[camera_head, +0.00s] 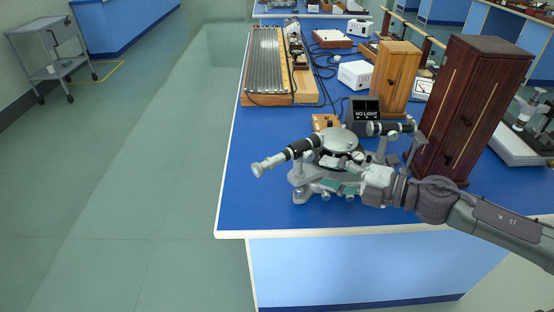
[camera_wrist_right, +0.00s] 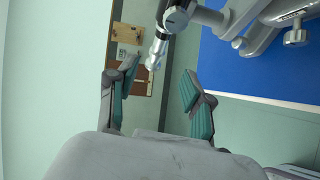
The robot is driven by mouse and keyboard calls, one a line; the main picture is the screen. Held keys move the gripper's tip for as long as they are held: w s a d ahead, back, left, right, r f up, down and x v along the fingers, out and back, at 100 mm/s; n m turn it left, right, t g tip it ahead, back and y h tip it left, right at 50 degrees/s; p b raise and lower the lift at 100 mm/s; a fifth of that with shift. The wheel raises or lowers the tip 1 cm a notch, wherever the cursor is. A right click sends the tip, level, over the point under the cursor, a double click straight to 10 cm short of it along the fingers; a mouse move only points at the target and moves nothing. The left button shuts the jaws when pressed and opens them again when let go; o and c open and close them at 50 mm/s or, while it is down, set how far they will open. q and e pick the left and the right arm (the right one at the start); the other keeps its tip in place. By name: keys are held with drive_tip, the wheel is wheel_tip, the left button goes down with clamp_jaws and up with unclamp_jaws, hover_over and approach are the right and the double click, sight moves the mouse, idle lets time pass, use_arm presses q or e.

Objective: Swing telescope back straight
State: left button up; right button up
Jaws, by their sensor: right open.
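The spectrometer (camera_head: 338,140) stands near the front edge of the blue bench. Its telescope (camera_head: 300,149), a dark tube with a pale eyepiece end, points to the left and toward the front. The collimator (camera_head: 375,127) extends to the right, and the two tubes are not in one line. My right gripper (camera_head: 333,178) comes in from the right, low over the front of the instrument. In the right wrist view my right gripper (camera_wrist_right: 158,72) is open with teal pads apart; the telescope's end (camera_wrist_right: 154,58) shows beyond and between the fingertips. My left gripper is not in view.
A small black display (camera_head: 364,109) reading "NO LIGHT" stands behind the spectrometer. A tall dark wooden cabinet (camera_head: 468,110) stands close on the right, with a lighter wooden box (camera_head: 396,75) behind. A ribbed board (camera_head: 267,60) lies farther back.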

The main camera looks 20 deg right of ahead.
sight(281, 161)
drive_tip(key=p+x, duration=0.5)
drive_tip(key=x, duration=0.7)
drive_tip(key=shift+w+a, duration=0.2)
drive_tip(key=shift+w, duration=0.1)
drive_tip(key=shift+w+a+f+p, duration=0.2)
drive_tip(key=shift+w+a+p, duration=0.1)
drive_tip(key=shift+w+a, duration=0.05)
clamp_jaws()
